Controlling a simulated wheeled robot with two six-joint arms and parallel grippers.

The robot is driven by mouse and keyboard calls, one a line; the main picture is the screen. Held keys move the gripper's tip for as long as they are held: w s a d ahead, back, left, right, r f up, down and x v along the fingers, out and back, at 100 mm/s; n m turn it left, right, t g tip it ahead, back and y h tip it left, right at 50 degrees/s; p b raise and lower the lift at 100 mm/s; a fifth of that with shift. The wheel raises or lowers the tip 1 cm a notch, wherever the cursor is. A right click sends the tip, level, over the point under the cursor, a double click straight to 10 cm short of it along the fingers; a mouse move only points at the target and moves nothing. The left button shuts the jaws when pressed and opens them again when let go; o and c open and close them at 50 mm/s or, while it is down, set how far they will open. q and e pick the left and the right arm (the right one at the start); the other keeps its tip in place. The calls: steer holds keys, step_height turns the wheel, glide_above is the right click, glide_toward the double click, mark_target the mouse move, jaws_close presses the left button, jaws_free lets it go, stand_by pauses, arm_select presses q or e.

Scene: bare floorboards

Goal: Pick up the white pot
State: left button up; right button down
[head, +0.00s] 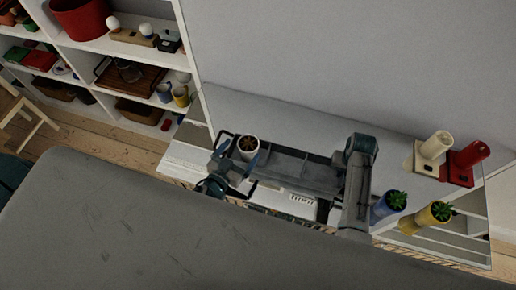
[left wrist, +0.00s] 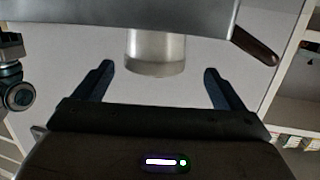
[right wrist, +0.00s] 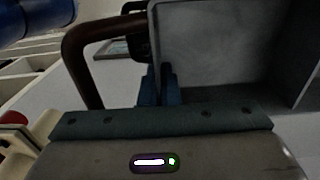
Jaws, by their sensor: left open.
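The white pot (head: 248,145), with dark soil and a reddish plant, stands at the left end of a grey tray (head: 285,162). My left gripper (head: 238,170) is open and empty close to the pot, on its near side. In the left wrist view a pale cylinder, apparently the pot (left wrist: 155,55), lies ahead between the open fingers (left wrist: 157,82), not touching them. My right gripper (right wrist: 160,85) has its fingers close together at the wall of the grey tray (right wrist: 215,45), seemingly clamped on it. The right fingertips are hidden in the head view.
A blue pot (head: 388,205) and a yellow pot (head: 428,217) with green plants stand at the right. A cream holder (head: 432,152) and a red holder (head: 465,162) stand behind them. A shelf (head: 110,42) is at the left. A grey surface (head: 150,225) fills the foreground.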

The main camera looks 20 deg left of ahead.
mark_target(248, 143)
arm_select(q)
steer(key=x, duration=0.5)
steer(key=shift+s+d+f, duration=0.15)
steer(key=shift+d, duration=0.2)
steer(key=c, duration=1.3)
